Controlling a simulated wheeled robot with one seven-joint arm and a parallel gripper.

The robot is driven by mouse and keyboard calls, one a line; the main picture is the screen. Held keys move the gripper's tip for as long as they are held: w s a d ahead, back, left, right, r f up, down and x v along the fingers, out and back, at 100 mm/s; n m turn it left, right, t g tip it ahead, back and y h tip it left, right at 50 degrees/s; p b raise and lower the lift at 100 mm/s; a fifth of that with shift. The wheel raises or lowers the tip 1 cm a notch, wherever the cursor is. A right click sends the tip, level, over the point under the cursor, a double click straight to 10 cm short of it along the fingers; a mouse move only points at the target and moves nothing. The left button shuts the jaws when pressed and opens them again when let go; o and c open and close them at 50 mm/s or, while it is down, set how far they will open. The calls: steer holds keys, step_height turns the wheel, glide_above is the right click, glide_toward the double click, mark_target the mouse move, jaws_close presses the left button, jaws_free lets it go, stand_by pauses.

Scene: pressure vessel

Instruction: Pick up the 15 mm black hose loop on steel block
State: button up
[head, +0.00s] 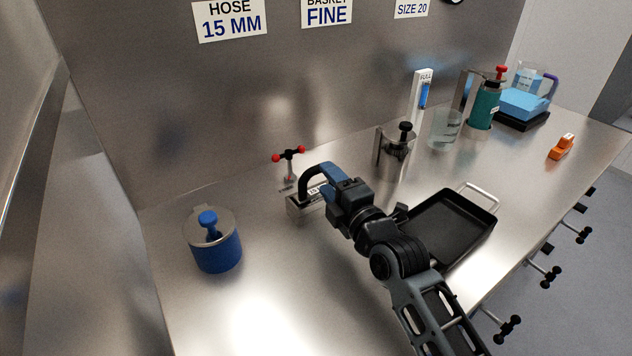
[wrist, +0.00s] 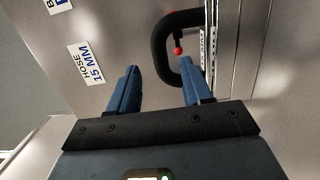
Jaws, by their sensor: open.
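The black hose loop (head: 305,177) stands on the small steel block (head: 297,207), which carries a white label. In the wrist view the loop (wrist: 160,46) shows as a dark rounded arch, with the block (wrist: 211,30) and its label at the right. My gripper (head: 328,180) has blue fingers and is at the loop, just right of it in the head view. In the wrist view my gripper (wrist: 158,76) is open, and its right fingertip lies close to the loop's lower bend. I cannot tell whether they touch. My fingers hide part of the loop in the head view.
A red-knobbed handle (head: 289,155) stands behind the block. A blue lidded pot (head: 217,250) is at left, a black tray (head: 455,228) at right, and a steel cup (head: 394,160) behind the tray. The counter front between pot and tray is clear.

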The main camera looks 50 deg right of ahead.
steer(key=p+x, duration=0.1)
steer(key=x, duration=0.3)
steer(key=shift+w+d+p, duration=0.15)
steer(key=shift+p, duration=0.2)
steer(key=shift+w+d+f, duration=0.1)
steer(key=shift+w+d, duration=0.1)
steer(key=shift+w, duration=0.3)
steer(key=shift+c, duration=0.2)
jaws_close()
